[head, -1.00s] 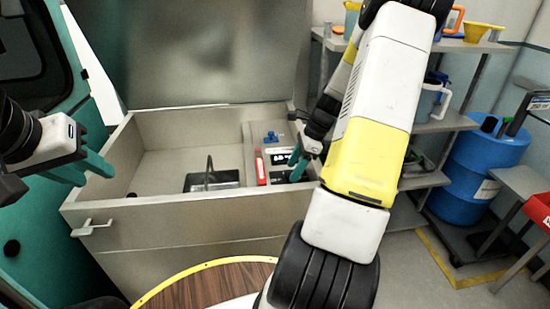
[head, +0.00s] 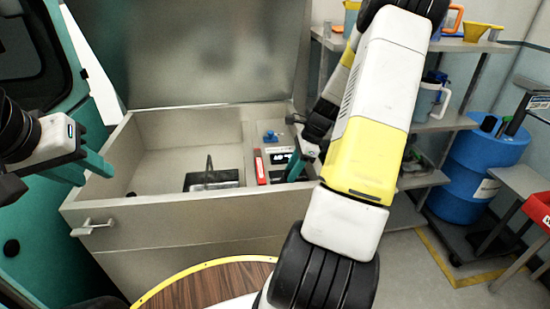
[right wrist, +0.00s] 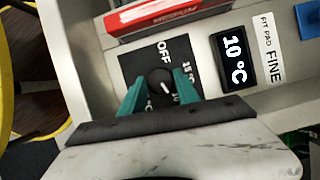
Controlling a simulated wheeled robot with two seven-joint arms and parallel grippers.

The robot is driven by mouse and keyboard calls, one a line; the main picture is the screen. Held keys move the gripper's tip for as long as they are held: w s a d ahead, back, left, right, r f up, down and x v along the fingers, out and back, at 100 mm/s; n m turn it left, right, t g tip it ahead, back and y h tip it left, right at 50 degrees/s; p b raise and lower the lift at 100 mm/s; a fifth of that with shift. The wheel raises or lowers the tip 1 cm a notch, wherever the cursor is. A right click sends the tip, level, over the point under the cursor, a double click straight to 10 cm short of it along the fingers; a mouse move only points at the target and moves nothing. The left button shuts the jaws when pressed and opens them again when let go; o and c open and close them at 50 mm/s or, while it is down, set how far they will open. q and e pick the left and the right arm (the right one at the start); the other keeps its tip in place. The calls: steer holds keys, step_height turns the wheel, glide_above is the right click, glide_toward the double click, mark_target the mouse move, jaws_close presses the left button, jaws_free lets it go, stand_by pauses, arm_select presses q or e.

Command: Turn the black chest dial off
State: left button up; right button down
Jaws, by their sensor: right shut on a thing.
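The black dial (right wrist: 160,82) sits on a dark square plate in the right wrist view. OFF is printed above it, and 15 and 10 to its right and lower right. Its white mark points to the lower right, toward the 10, away from OFF. My right gripper (right wrist: 160,90) is shut on the dial, a teal finger on each side. In the head view the right gripper (head: 294,167) is at the chest's right-hand panel, and the dial is hidden there. My left gripper (head: 92,170) is open and empty above the chest's left side.
The open metal chest (head: 180,213) has its lid (head: 190,50) raised behind. A display (right wrist: 234,58) reading 10 °C and a red box (right wrist: 165,17) sit beside the dial. A blue knob (head: 270,137) is further back on the panel. A blue barrel (head: 480,170) stands right.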

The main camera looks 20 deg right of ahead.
steer(key=n+g, duration=0.1)
steer(key=n, duration=0.3)
steer(key=shift+w, duration=0.2)
steer(key=n+g, duration=0.2)
steer(key=n, duration=0.2)
steer(key=shift+w, duration=0.15)
steer(key=n+g+h, duration=0.1)
steer(key=n, duration=0.3)
steer(key=shift+a, duration=0.1)
steer(key=n+g+h, duration=0.1)
steer(key=n, duration=0.3)
steer(key=shift+w+a+n, duration=0.1)
steer(key=shift+n, duration=0.2)
steer(key=n+h, duration=0.1)
steer(key=n, duration=0.1)
steer(key=n+h, duration=0.1)
steer(key=n, duration=0.2)
steer(key=shift+a+g, duration=0.15)
steer(key=shift+g, duration=0.15)
steer(key=n+h, duration=0.2)
steer(key=n, duration=0.4)
steer(key=shift+a, duration=0.1)
steer(key=shift+t+h, duration=0.3)
steer(key=shift+t, duration=0.1)
